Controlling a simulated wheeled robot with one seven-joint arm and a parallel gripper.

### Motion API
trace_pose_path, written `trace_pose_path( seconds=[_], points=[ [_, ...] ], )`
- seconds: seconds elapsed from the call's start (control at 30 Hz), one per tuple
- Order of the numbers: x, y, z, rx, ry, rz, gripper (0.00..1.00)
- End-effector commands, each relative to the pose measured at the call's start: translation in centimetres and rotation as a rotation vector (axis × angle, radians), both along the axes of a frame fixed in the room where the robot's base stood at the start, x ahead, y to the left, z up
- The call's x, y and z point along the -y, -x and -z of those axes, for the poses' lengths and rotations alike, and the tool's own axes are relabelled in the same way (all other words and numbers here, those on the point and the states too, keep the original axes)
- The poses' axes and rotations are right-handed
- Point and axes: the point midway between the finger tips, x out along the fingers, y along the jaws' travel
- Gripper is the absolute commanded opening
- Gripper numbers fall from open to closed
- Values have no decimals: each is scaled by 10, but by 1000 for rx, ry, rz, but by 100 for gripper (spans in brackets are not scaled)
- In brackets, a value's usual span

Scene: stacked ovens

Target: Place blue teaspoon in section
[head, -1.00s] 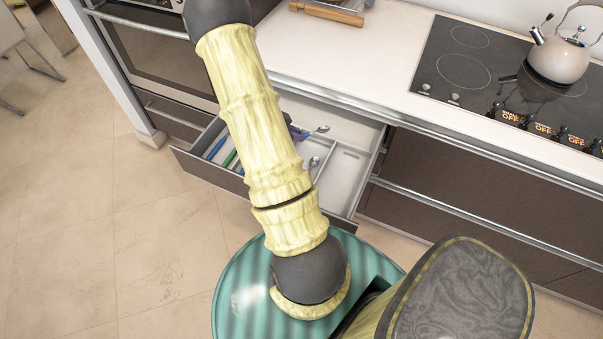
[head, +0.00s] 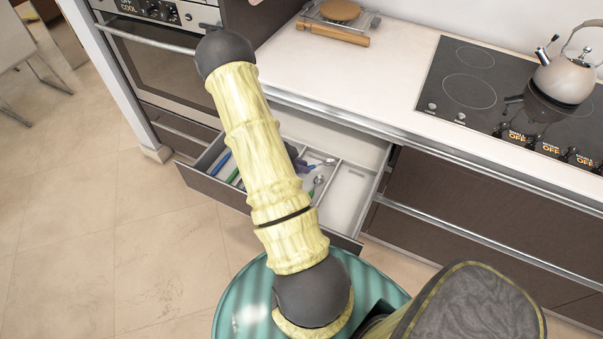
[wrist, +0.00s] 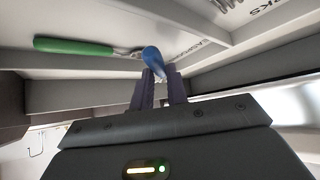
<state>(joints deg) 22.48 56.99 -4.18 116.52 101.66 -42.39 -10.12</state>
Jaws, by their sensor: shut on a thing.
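The blue teaspoon (wrist: 153,60) is held by its blue end between the fingers of my gripper (wrist: 161,76) in the wrist view. In the head view, my gripper (head: 302,165) is mostly hidden behind my arm, and a metal spoon bowl (head: 328,162) sticks out to its right, over the open drawer. The drawer (head: 352,200) is split into sections by pale dividers. I cannot tell whether the spoon touches the drawer floor.
A green-handled utensil (wrist: 75,46) lies in the drawer. Another spoon (head: 318,180) lies close below the held one in the head view. The counter edge (head: 330,118) overhangs the drawer's back. A cooktop (head: 470,85) with a kettle (head: 565,80) is at right.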

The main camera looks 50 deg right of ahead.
Motion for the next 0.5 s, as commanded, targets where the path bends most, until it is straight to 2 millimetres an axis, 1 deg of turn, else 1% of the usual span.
trace_pose_path(
  seconds=[0.17,0.23,0.4,0.5],
  points=[
    [-1,-1,0,0,0,-1,0],
    [-1,0,4,-2,-1,-2,0],
    [0,1,27,-3,0,-1,0],
    [0,1,36,-2,0,0,0]
  ],
)
